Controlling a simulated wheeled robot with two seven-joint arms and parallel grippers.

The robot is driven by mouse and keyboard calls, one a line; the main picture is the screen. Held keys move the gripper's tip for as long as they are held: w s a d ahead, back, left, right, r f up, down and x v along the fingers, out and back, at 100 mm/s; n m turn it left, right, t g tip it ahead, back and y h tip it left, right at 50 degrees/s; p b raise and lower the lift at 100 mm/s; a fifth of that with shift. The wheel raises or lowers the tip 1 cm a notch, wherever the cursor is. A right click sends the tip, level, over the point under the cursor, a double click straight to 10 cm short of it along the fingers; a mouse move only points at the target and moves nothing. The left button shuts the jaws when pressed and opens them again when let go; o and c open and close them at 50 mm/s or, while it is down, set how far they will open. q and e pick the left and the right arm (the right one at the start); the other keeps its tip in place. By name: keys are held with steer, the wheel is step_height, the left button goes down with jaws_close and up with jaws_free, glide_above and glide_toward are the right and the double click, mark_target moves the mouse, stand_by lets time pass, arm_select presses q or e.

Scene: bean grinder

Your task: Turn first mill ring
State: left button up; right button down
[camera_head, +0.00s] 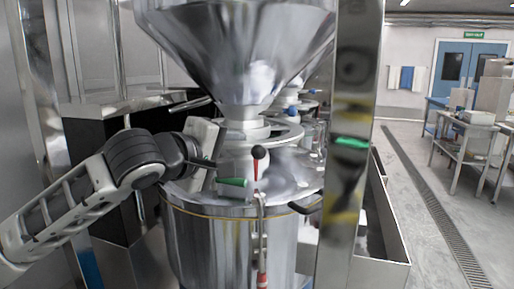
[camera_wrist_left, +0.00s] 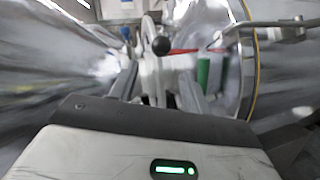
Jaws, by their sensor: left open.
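The first mill is a shiny metal drum (camera_head: 205,235) under a large hopper (camera_head: 240,50). A metal ring (camera_head: 284,132) surrounds the hopper's neck above the lid. A red lever (camera_head: 256,172) with a black ball knob (camera_head: 259,152) and a green handle (camera_head: 232,182) show at the lid. My left gripper (camera_head: 214,164) is beside the neck, left of the knob, partly hidden. In the left wrist view its fingers (camera_wrist_left: 160,85) are apart, with the black knob (camera_wrist_left: 161,46) beyond them and the green handle (camera_wrist_left: 203,70) right of them. Contact cannot be told. My right gripper is out of view.
A reflective metal post (camera_head: 350,150) stands close at the right of the mill. A similar mill (camera_head: 292,100) is partly hidden behind. Black boxes (camera_head: 105,135) stand at the left. Open floor (camera_head: 425,200) and a side table (camera_head: 470,125) lie at the right.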

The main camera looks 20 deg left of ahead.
mark_target(252, 150)
arm_select(q)
steer(key=p+x, duration=0.1)
steer(key=x, duration=0.9)
jaws_close()
